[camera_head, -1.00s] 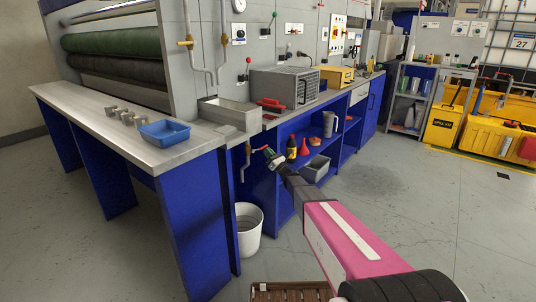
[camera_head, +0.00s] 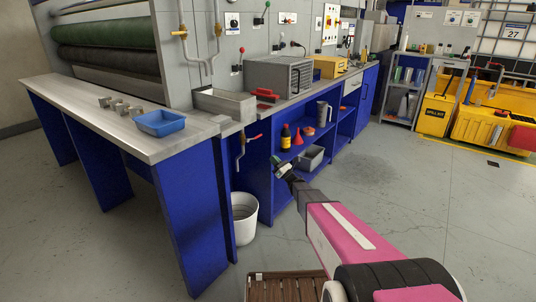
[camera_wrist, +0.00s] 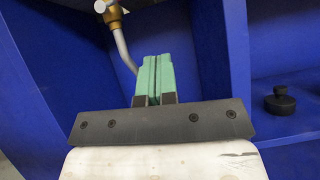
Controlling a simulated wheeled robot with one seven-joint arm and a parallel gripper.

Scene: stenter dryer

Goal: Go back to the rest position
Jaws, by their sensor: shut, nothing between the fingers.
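My gripper (camera_head: 279,165) is in front of the blue shelf unit under the bench, just right of and below a small red-handled valve (camera_head: 253,138). It is apart from the valve in the head view. In the wrist view, the green fingers (camera_wrist: 153,77) are pressed together with nothing between them. A brass fitting with a grey bent pipe (camera_wrist: 122,45) appears behind and to the left of the fingers. My pink arm reaches up from the lower right of the head view.
A white bucket (camera_head: 244,222) stands on the floor below the valve. A wooden pallet (camera_head: 285,289) lies at the bottom. Floor to the right is open.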

